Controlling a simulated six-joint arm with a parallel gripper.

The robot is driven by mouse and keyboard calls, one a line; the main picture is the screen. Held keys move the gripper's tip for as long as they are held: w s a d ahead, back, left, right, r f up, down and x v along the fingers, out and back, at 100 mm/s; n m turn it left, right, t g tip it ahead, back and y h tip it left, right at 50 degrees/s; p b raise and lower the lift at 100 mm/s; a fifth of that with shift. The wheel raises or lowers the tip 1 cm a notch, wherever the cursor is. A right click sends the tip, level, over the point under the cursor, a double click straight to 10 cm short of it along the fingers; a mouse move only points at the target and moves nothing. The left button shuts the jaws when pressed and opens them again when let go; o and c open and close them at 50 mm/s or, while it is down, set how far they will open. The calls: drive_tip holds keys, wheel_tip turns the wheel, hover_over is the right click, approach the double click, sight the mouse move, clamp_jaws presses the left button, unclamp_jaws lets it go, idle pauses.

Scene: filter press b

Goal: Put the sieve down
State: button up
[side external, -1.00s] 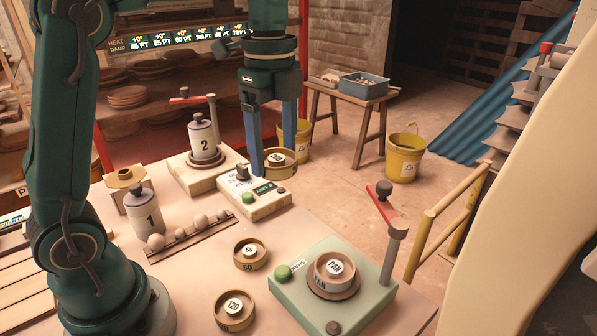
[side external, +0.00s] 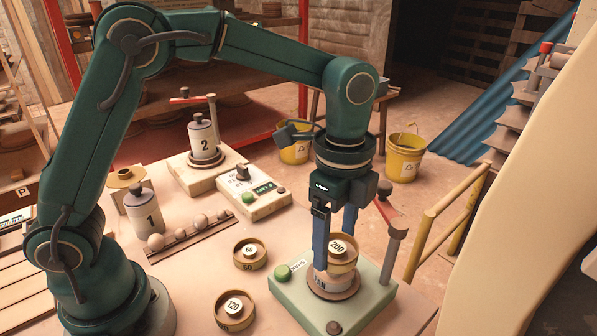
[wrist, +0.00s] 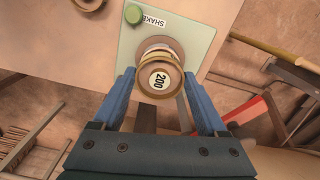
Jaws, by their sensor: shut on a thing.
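The sieve marked 200 (side external: 342,256) is a brass-coloured ring with a white label. My gripper (side external: 336,250) is shut on it, with one blue finger on each side. The sieve is over the pan (side external: 322,284), which sits on the pale green shaker (side external: 364,296). In the wrist view the sieve (wrist: 160,80) is between the blue fingers and covers much of the pan beneath it. It looks level. I cannot tell whether its underside touches the pan.
The sieves marked 60 (side external: 250,257) and 120 (side external: 234,309) stand on the table left of the shaker. A post with a red lever (side external: 391,250) rises at the shaker's back right. A green button (side external: 283,272) is on the shaker's left.

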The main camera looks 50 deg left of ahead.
sight(335, 245)
drive_tip(key=shift+f, duration=0.85)
drive_tip(key=shift+f, duration=0.15)
drive_tip(key=o, duration=1.4)
wheel_tip(335, 245, up, 12)
drive_tip(key=s+a+r+n+t, duration=0.2)
drive_tip(key=s+a+n+t, duration=0.1)
drive_tip(key=s+a+n, duration=0.4)
drive_tip(key=shift+s+a+f+n+t, duration=0.5)
drive_tip(key=shift+s+f+n, duration=0.5)
drive_tip(key=shift+n, duration=0.45)
drive_tip(key=shift+s+a+f+n+t, duration=0.35)
drive_tip(key=shift+s+a+f+n, duration=0.35)
drive_tip(key=shift+f+n, duration=0.65)
drive_tip(key=shift+s+a+f+n+t, duration=0.45)
drive_tip(key=shift+s+f+n, duration=0.55)
drive_tip(key=shift+n, duration=0.6)
drive_tip(key=shift+s+r, duration=0.1)
drive_tip(key=shift+r, duration=0.05)
